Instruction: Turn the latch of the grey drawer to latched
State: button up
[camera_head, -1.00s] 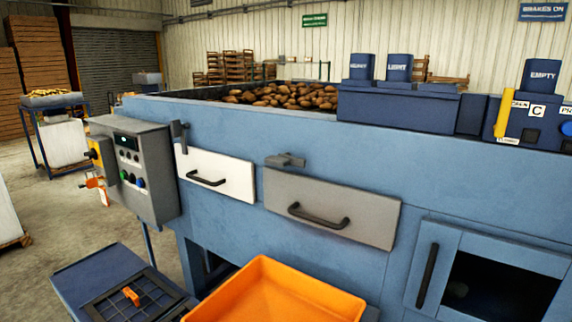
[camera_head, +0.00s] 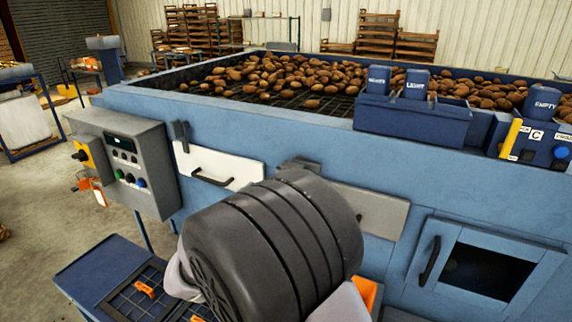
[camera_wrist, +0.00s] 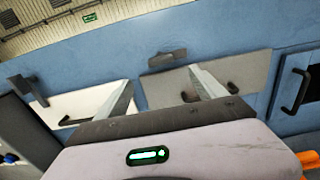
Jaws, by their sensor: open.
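The grey drawer (camera_wrist: 245,72) is in the blue machine's front, with a dark bar handle partly behind my right finger. Its small grey latch (camera_wrist: 167,57) sits just above the drawer's upper left part and lies crosswise. In the head view my arm hides much of the grey drawer (camera_head: 388,214), and only the top of its latch (camera_head: 299,163) shows. My gripper (camera_wrist: 162,82) is open and empty, its two fingers pointing at the machine front. In the wrist view the latch appears beyond and between the fingertips, apart from them.
A white drawer (camera_head: 222,168) with its own upright latch (camera_head: 181,136) is to the left. A grey control box (camera_head: 128,160) juts out farther left. A blue framed window door (camera_head: 480,265) is at right. An orange bin (camera_head: 368,293) shows low behind my arm.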

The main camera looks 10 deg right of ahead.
jog(key=x, duration=1.3)
jog(key=shift+w+d, duration=0.2)
jog(key=shift+w, duration=0.1)
grip_shut()
